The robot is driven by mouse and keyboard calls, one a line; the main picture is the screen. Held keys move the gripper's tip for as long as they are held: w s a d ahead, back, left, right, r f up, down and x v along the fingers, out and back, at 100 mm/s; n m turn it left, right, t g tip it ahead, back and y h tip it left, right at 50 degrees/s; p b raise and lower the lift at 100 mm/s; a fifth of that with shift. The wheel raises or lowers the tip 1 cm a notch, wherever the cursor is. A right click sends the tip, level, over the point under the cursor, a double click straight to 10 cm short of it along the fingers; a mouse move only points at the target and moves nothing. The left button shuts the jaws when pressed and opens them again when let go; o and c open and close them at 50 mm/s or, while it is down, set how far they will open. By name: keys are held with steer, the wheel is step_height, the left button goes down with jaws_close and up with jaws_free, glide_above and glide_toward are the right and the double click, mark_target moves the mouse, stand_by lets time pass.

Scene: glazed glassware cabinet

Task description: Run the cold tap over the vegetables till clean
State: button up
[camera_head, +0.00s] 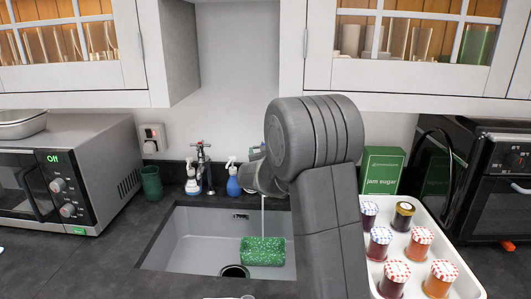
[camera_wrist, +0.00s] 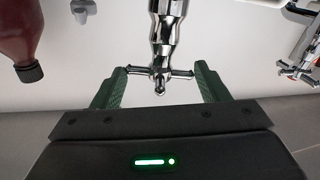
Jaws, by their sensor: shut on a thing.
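In the wrist view my gripper (camera_wrist: 162,82) has its green fingers at both ends of the cross-shaped handle of a chrome tap (camera_wrist: 161,30), shut on it. In the head view this tap and my gripper are mostly hidden behind my arm. A thin pale stream (camera_head: 263,215), which looks like water, falls onto a green speckled heap (camera_head: 263,251) in the sink (camera_head: 205,248). The heap looks like the vegetables, but single pieces and any container cannot be made out. The drain (camera_head: 234,271) shows beside it.
Another chrome tap (camera_head: 205,165) stands behind the sink's left part, between two spray bottles. A green cup (camera_head: 151,183) and a microwave (camera_head: 70,170) are at the left. A white tray (camera_head: 455,250) of several jars and a jam sugar box (camera_head: 382,168) are at the right.

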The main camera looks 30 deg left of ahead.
steer(key=h+p, duration=0.1)
steer(key=m+t+p, duration=0.1)
steer(key=shift+s+a+r+h+p, duration=0.1)
steer(key=shift+a+r+h+p, duration=0.1)
steer(key=shift+h+p, duration=0.2)
steer(key=shift+m+t+h+p, duration=0.5)
steer(key=shift+m+p, duration=0.1)
steer(key=shift+p, duration=0.2)
steer(key=shift+s+a+f+m+t+h+p, duration=0.1)
steer(key=shift+f+m+t+h+p, duration=0.15)
steer(key=shift+m+t+h+p, duration=0.65)
steer(key=shift+g+p, duration=0.35)
steer(key=shift+g, duration=0.05)
steer(key=o, duration=1)
steer(key=shift+c, duration=0.2)
steer(key=b+v, duration=0.3)
steer(key=v, duration=1)
steer(key=shift+s, duration=0.4)
